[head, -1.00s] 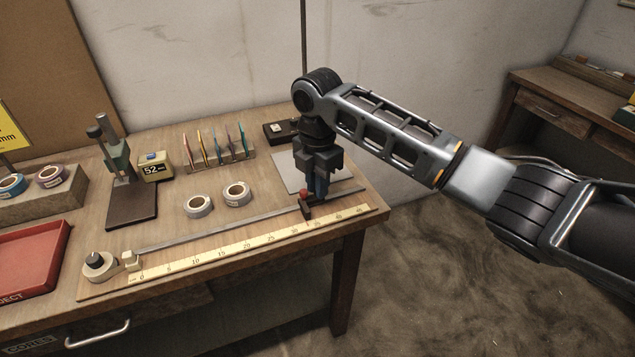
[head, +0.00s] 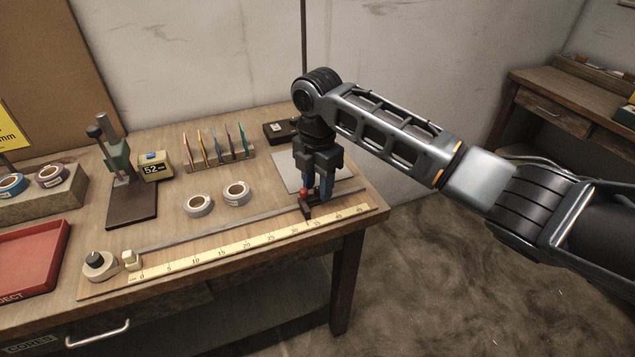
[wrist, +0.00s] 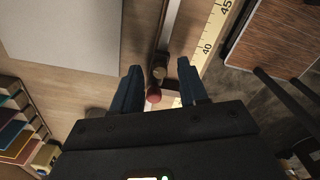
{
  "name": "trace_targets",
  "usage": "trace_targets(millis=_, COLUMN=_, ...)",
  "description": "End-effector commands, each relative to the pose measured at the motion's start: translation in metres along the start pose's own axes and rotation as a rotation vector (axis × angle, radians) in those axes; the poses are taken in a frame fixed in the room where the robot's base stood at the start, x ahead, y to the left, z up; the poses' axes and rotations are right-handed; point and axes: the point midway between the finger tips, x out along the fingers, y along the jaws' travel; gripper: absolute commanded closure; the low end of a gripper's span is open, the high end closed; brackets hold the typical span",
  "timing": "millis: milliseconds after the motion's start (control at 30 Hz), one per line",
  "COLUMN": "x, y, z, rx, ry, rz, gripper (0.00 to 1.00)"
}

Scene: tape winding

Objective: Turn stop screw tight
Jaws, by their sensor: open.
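The stop screw's red knob (head: 304,193) sits on the dark stop block (head: 308,211) on the metal rail (head: 215,229). My gripper (head: 317,197) points down at the stop, its blue fingers open. In the wrist view my gripper (wrist: 158,70) has one finger on each side of the red knob (wrist: 153,95), with a gap showing; contact cannot be told. Part of the stop is hidden behind the fingers and gripper body.
A yellow ruler strip (head: 194,260) runs along the rail's front. Two white tape rolls (head: 199,206) (head: 236,194) lie behind the rail. A grey plate (head: 289,173) lies behind my gripper.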

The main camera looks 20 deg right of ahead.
Motion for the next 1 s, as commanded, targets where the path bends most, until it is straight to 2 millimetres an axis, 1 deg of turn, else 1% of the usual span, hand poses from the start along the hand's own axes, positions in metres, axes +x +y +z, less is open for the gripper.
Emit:
trace_targets(millis=167, x=-0.006, y=0.001, z=0.0, rx=0.0, ry=0.0, rz=0.002, gripper=0.57)
trace_targets(millis=267, x=-0.019, y=0.001, z=0.0, rx=-0.001, ry=-0.001, rz=0.004, gripper=0.57)
trace_targets(millis=500, x=-0.058, y=0.001, z=0.0, rx=0.0, ry=-0.001, rz=0.003, gripper=0.57)
trace_targets(millis=600, x=-0.069, y=0.001, z=0.0, rx=-0.001, ry=-0.001, rz=0.001, gripper=0.57)
trace_targets(millis=767, x=-0.077, y=0.0, z=0.0, rx=0.0, ry=0.001, rz=0.0, gripper=0.57)
trace_targets(millis=1000, x=-0.078, y=0.0, z=0.0, rx=0.0, ry=0.0, rz=0.0, gripper=0.57)
